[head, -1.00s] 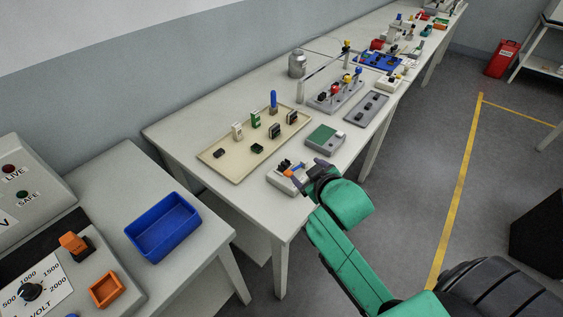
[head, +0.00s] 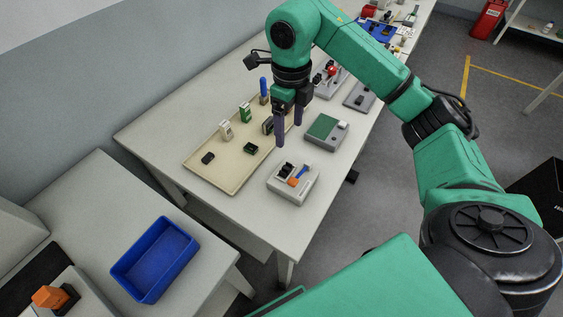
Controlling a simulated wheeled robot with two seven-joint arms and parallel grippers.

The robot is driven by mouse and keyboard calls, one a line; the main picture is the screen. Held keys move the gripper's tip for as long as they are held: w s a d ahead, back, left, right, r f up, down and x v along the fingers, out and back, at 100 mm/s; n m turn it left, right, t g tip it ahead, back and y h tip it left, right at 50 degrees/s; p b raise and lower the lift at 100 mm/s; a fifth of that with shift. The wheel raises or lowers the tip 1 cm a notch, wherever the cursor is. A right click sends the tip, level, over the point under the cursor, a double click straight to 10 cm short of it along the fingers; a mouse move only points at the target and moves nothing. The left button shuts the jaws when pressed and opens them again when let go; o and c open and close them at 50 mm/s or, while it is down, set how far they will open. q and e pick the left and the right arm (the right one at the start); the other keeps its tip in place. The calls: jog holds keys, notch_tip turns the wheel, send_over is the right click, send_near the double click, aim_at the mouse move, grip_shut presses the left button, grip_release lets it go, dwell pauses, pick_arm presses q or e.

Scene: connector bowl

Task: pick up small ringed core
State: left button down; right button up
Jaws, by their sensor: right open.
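My right gripper (head: 288,132) is open and points down over the right edge of the beige tray (head: 205,178), with no object between its fingers. I cannot tell which small part is the ringed core. On the tray are a small black piece (head: 208,158), a pale upright block (head: 227,129), a green upright block (head: 245,113), a blue-topped upright piece (head: 264,86) and a low dark green piece (head: 250,148). A dark upright block (head: 267,125) is partly hidden behind a finger. My left gripper is out of view.
A light grey box (head: 293,194) with black, orange and blue parts stands near the table's front. A green-topped box (head: 325,133) is right of the gripper. An empty blue bin (head: 155,262) sits on the nearer table. My right arm hides the far table's middle.

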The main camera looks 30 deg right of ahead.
send_over(286, 167)
notch_tip(286, 167, down, 4)
notch_tip(286, 167, down, 10)
jog(key=p, duration=0.4)
jog(key=shift+a+r, duration=0.1)
jog(key=shift+r, duration=0.05)
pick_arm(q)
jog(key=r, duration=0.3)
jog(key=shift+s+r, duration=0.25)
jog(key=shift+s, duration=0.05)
pick_arm(e)
grip_shut()
